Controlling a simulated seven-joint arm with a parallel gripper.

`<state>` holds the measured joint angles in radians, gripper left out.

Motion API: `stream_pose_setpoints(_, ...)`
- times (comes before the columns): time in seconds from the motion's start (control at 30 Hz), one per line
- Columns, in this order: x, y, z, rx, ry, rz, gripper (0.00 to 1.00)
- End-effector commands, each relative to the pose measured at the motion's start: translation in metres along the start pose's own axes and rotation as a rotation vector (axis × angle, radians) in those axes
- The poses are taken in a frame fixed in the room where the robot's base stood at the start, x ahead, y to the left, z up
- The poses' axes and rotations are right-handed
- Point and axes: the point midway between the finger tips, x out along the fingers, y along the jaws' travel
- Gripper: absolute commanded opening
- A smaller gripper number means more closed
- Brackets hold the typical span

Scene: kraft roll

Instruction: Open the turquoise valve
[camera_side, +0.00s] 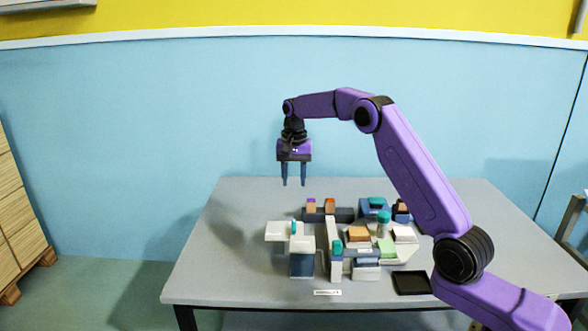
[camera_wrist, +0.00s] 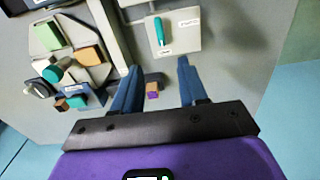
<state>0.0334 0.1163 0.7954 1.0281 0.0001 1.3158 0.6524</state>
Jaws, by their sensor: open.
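Several turquoise parts show, and I cannot tell for sure which is the valve. A turquoise lever (camera_wrist: 159,30) lies on a white labelled panel (camera_wrist: 185,38) in the wrist view; it seems to be the turquoise piece (camera_side: 294,227) on the left white block in the side view. A turquoise round knob (camera_wrist: 54,73) is at the left in the wrist view, and a turquoise-topped cylinder (camera_side: 384,216) stands at the right of the group in the side view. My gripper (camera_side: 294,183) is open and empty, fingers down, above the back left of the group. Its fingertips also show in the wrist view (camera_wrist: 157,66).
The fixtures crowd the middle of the grey table (camera_side: 220,270). A small orange and purple block (camera_wrist: 152,90) shows between my fingers in the wrist view. A black tray (camera_side: 411,283) lies at the front right. The table's left side is clear.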

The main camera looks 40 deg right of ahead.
Motion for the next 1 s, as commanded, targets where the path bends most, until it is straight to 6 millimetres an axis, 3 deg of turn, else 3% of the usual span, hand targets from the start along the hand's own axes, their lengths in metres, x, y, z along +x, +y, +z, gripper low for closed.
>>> stream_pose_setpoints(0.23,-0.024,0.0,0.0,0.0,0.0,0.0,0.43)
stream_pose_setpoints(0.77,-0.027,-0.001,0.002,-0.006,0.0,0.0,0.43)
stream_pose_setpoints(0.87,-0.03,-0.007,0.011,-0.044,0.001,-0.001,0.43)
stream_pose_setpoints(1.0,-0.038,-0.021,0.044,-0.17,0.002,-0.003,0.43)
